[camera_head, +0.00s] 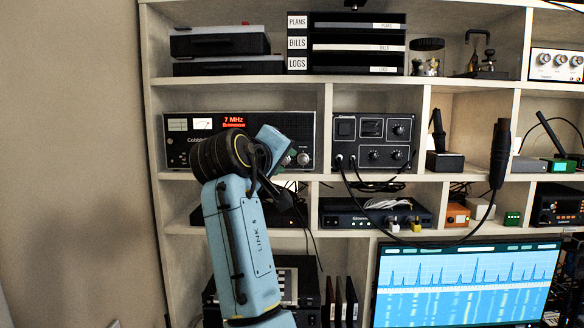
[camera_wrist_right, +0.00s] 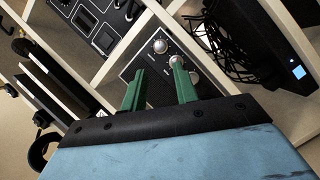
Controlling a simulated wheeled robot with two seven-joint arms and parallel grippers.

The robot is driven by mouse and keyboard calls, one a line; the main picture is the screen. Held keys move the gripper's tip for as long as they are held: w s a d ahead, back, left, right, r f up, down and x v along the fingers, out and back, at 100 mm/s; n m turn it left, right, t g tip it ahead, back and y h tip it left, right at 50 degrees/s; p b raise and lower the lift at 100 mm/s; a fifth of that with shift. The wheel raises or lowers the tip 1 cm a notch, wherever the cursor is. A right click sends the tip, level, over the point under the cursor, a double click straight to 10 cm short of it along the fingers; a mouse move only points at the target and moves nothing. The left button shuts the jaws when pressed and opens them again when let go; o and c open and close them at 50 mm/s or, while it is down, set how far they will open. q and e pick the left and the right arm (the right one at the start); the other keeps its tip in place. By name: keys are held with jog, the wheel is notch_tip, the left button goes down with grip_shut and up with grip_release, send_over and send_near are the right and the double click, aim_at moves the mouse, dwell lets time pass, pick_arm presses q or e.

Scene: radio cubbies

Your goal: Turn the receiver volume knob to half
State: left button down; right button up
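The receiver (camera_head: 240,124) is a wide dark radio with a red "7 MHz" display, in the left cubby of the head view. My right arm covers its lower middle, and a silver knob (camera_head: 303,158) shows at its right end. In the wrist view, a dark panel carries silver knobs, one clear (camera_wrist_right: 160,46) just beyond the fingertips and another partly behind the right-hand finger. I cannot tell which is the volume knob. My right gripper (camera_wrist_right: 158,68) has its green fingers apart, with no knob clearly held between them. My left gripper is not in view.
A black panel with switches and knobs (camera_head: 375,140) fills the cubby to the right. Below it is a network box (camera_head: 345,218) with cables. A monitor (camera_head: 465,283) stands lower right. A black upright handset-like object (camera_head: 500,155) and its cable hang in front of the shelves.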

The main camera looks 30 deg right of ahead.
jog(key=v, duration=0.2)
jog(key=shift+s+a+r, duration=0.1)
jog(key=shift+s+a, duration=0.1)
dwell(0.3)
